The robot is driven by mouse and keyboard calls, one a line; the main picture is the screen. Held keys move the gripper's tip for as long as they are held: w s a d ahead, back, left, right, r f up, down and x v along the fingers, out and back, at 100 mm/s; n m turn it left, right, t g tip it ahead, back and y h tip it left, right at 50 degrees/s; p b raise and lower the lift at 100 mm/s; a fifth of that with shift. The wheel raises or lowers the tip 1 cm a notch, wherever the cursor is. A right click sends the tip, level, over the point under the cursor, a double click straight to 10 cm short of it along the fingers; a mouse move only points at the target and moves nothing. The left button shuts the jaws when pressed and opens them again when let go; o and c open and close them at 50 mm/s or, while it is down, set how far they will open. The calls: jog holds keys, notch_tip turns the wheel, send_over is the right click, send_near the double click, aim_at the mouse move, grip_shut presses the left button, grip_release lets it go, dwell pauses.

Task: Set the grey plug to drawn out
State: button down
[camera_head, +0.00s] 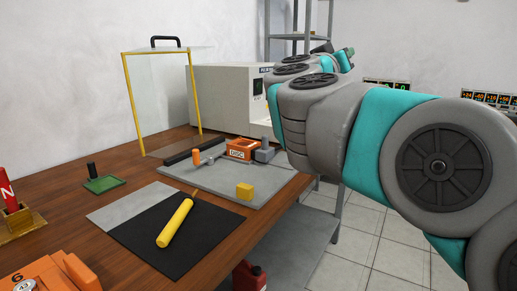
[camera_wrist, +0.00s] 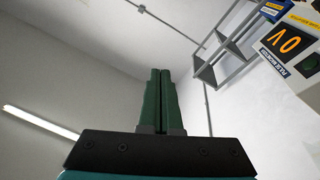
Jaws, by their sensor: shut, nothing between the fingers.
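A grey piece (camera_head: 265,152), which looks like the grey plug, stands on the grey plate (camera_head: 225,184) beside the right end of an orange block (camera_head: 241,148). I cannot tell from here whether it is pushed in or drawn out. My gripper (camera_wrist: 160,72) shows in the wrist view with its two green fingers together and nothing between them. It points up at the wall and ceiling, away from the bench. In the head view my arm reaches in from the right, above and to the right of the plate. The plug is not in the wrist view.
A yellow cylinder (camera_head: 175,223) lies on a black mat (camera_head: 140,238). A yellow-framed clear screen (camera_head: 163,95) and a beige instrument (camera_head: 225,100) stand behind. Metal shelving (camera_head: 300,35) is at the back.

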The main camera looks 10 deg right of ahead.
jog(key=w+a+f+n+t+y+b, duration=0.1)
jog(key=w+a+f+n+t+y, duration=0.15)
jog(key=a+f+n+y, duration=0.55)
jog(key=w+a+f+n+t+y+b, duration=0.1)
jog(key=w+a+f+n+t+y, duration=0.15)
jog(key=a+f+n+y, duration=0.55)
jog(key=n+g, duration=0.2)
jog(key=n, duration=0.5)
send_near(265, 147)
jog(key=shift+s+a+r, duration=0.25)
jog(key=shift+s+a, duration=0.05)
jog(key=shift+a, duration=0.2)
jog(key=shift+s+a+r, duration=0.25)
jog(key=shift+a+r, duration=0.05)
jog(key=shift+a, duration=0.2)
jog(key=shift+w+a+p, duration=0.15)
jog(key=shift+w+p, duration=0.1)
jog(key=shift+w, duration=1.4)
jog(key=shift+w+a+p, duration=0.2)
jog(key=shift+w+p, duration=0.05)
jog(key=shift+w, duration=1.4)
jog(key=shift+w+a+p, duration=0.15)
jog(key=shift+w+p, duration=0.1)
jog(key=shift+w, duration=1.45)
